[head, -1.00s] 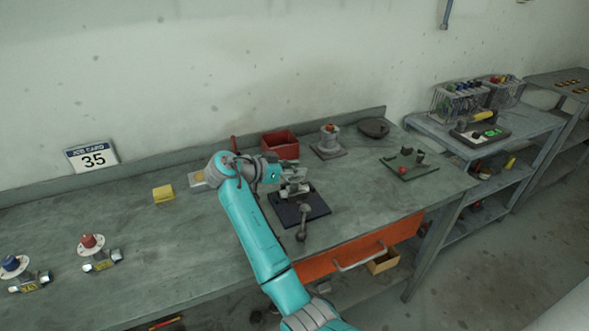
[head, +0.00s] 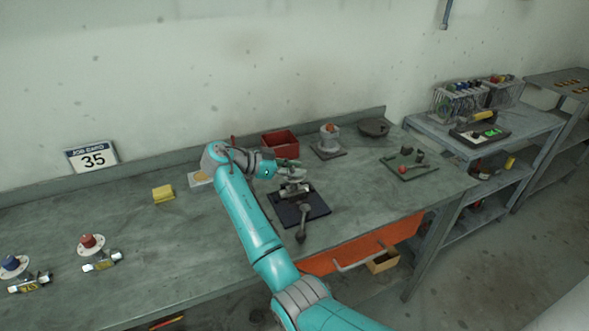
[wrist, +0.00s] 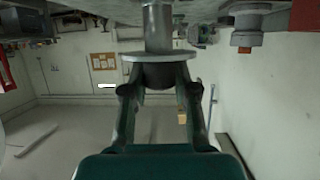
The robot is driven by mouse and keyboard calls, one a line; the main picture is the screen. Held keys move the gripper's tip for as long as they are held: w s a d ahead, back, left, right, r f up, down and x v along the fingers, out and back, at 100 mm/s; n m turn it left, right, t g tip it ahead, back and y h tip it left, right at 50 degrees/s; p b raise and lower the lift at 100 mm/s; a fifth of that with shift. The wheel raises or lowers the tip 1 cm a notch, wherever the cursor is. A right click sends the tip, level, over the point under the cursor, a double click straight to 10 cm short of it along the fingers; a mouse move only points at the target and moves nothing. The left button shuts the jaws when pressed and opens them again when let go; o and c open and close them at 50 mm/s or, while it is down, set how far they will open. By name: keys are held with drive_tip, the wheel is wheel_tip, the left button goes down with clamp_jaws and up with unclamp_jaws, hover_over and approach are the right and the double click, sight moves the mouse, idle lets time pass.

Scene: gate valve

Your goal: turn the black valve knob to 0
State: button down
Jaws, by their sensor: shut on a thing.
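The grey metal valve body (head: 294,189) stands on a dark mat (head: 318,205) near the middle of the bench. My gripper (head: 290,170) reaches in from the left just above the valve body and hides the knob in the head view. In the wrist view, which looks upside down, my gripper (wrist: 158,80) is shut with a finger on each side of the black knob (wrist: 158,76). A round plate (wrist: 158,57) and a grey stem (wrist: 158,28) extend from the knob. I cannot read any mark or number on the knob.
Valves with a red knob (head: 87,241) and a blue knob (head: 11,263) are at the left. A red bin (head: 280,144) and a pedestal (head: 328,140) stand behind. A grey lever-like piece (head: 302,222) lies in front.

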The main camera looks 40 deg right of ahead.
drive_tip(key=shift+f+m+g+y, duration=0.2)
drive_tip(key=shift+m+g+y, duration=0.2)
drive_tip(key=shift+m+g, duration=0.15)
idle(3.6)
idle(1.0)
drive_tip(key=c, duration=0.9)
unclamp_jaws()
drive_tip(key=shift+r, duration=0.1)
drive_tip(key=shift+o, duration=0.2)
